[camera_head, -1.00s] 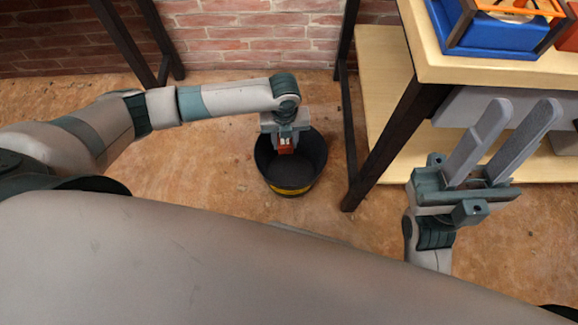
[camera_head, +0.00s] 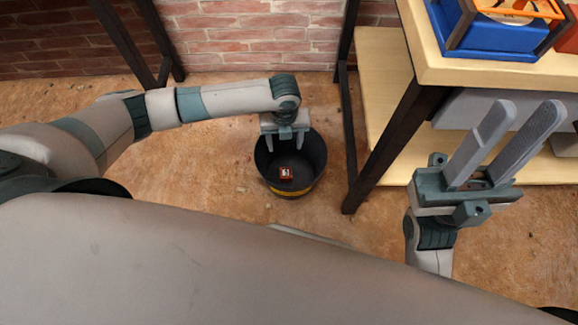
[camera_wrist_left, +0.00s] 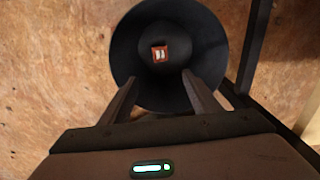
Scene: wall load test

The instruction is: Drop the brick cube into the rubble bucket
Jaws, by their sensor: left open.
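The brick cube (camera_head: 286,173) is small and red with a white mark on top. It is inside the black rubble bucket (camera_head: 313,180), which stands on the floor and has a yellow band. In the left wrist view the cube (camera_wrist_left: 159,54) shows within the bucket (camera_wrist_left: 127,50), apart from my fingers. My left gripper (camera_head: 285,149) is open and empty above the bucket, its fingers pointing down; its fingers also show in the left wrist view (camera_wrist_left: 160,85). My right gripper (camera_head: 526,112) is open and empty at the right, fingers pointing up, in front of the workbench.
A wooden workbench (camera_head: 475,68) with dark legs and a lower shelf stands right of the bucket. A blue bin (camera_head: 497,38) is on its top. A dark leg (camera_head: 398,135) is close to the bucket. A brick wall (camera_head: 245,35) is behind. Floor left of the bucket is clear.

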